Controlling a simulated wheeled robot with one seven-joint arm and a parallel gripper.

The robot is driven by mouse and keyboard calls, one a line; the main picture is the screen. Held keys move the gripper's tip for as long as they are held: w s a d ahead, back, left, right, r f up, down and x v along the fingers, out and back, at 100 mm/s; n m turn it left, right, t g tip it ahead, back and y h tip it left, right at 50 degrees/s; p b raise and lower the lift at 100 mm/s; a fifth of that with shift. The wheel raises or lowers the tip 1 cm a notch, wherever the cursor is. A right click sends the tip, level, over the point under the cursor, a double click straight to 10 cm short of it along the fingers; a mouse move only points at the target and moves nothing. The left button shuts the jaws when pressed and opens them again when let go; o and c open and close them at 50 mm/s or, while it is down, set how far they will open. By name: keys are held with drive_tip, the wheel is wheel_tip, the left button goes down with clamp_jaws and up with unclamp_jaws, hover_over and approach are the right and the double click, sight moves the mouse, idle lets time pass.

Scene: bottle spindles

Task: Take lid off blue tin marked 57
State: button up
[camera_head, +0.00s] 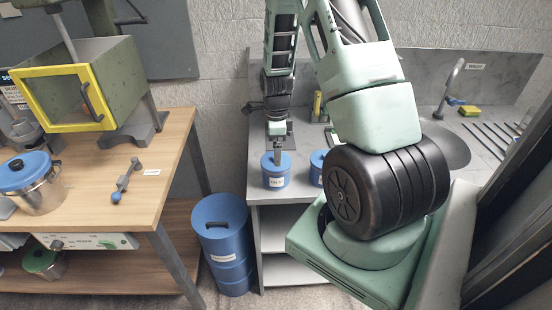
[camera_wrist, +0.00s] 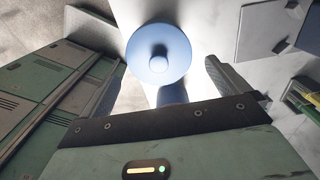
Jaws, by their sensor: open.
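A blue tin (camera_head: 275,178) with a white label stands upright on the grey counter; the label is too small to read surely. A second blue tin (camera_head: 317,168) stands to its right, partly hidden by my arm. My gripper (camera_head: 277,148) points down just above the first tin. In the wrist view a round blue lid (camera_wrist: 158,40) with a central knob lies ahead of and between the open fingers of my gripper (camera_wrist: 164,65). Another blue shape (camera_wrist: 172,95) shows partly behind my gripper's edge. I cannot tell whether the fingers touch the lid.
The grey counter (camera_head: 262,222) holds a sink with a tap (camera_head: 449,88) and a yellow sponge (camera_head: 470,111) at the right. A blue drum (camera_head: 224,245) stands on the floor by the counter. A wooden bench (camera_head: 160,172) at the left bears a pot (camera_head: 38,190).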

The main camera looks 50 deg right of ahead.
sight(267, 160)
drive_tip(key=shift+a+f+p, duration=0.1)
drive_tip(key=shift+f+p, duration=0.4)
drive_tip(key=shift+f, duration=1.2)
drive_tip(key=c, duration=0.8)
drive_tip(key=shift+r, duration=0.1)
